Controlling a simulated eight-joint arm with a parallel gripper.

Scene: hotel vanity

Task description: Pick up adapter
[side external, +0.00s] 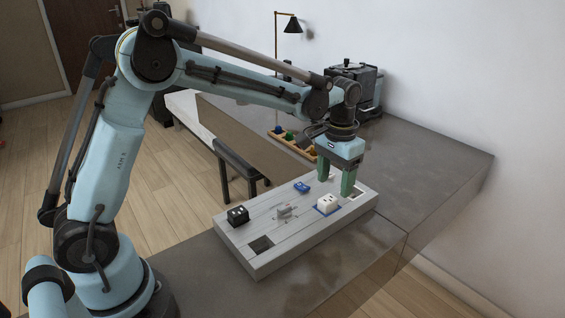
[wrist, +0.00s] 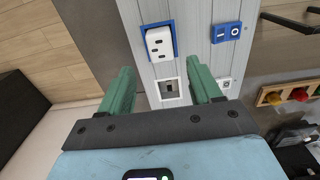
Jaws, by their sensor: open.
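The white adapter (side external: 327,204), a small block with dark slots, sits on a blue-edged plate on the grey board (side external: 240,256). In the wrist view the adapter (wrist: 158,43) is just beyond my fingertips, toward the top of the picture. My gripper (side external: 336,186) points down over the board's right end, with its green fingers apart and nothing between them. In the wrist view the fingers of my gripper (wrist: 160,72) straddle a white-framed socket (wrist: 171,89), not the adapter. I cannot tell the exact fingertip height above the board.
The board also carries a blue switch (side external: 301,187), a grey knob (side external: 285,211), a black block (side external: 237,215) and a square hole (side external: 260,245). Behind stand a wooden tray of coloured pieces (side external: 304,152), a dark machine (side external: 357,78) and a lamp (side external: 288,25). The front counter is clear.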

